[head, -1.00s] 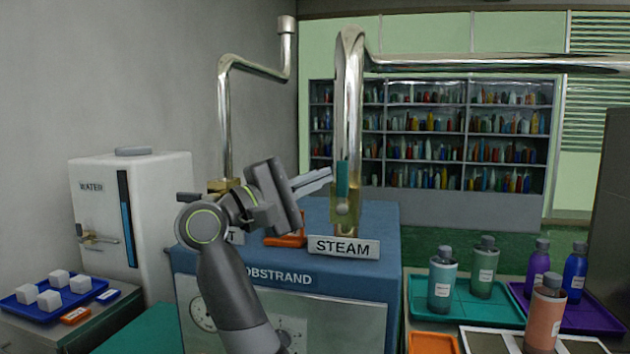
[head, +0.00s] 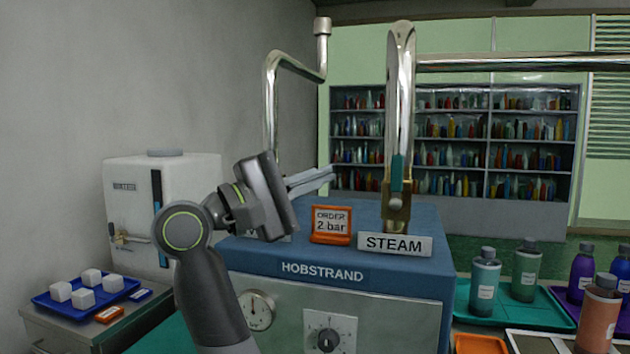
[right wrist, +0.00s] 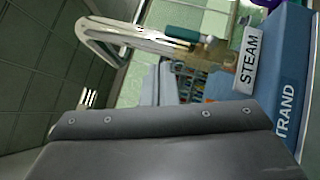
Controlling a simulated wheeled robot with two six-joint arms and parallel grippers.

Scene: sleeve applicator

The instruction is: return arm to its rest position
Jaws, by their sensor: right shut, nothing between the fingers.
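My right gripper (head: 312,180) is raised in front of the blue HOBSTRAND machine (head: 330,262), its fingers shut and empty, pointing right. The fingers also show in the right wrist view (right wrist: 158,85). They are left of the steam pipe (head: 399,95) and its valve with a teal handle (head: 397,170), apart from them in the picture. The STEAM sign (head: 394,244) stands on the machine's front edge. An orange sign reading "ORDER 2 bar" (head: 331,225) stands on top, below the fingers in the picture. My left gripper is not in view.
A white water tank (head: 185,190) stands at the left. A blue tray (head: 62,312) with white cubes lies before it. Teal (head: 540,310) and purple trays with bottles are at the right. A dial gauge (head: 257,308) and a knob (head: 327,340) are on the machine's front.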

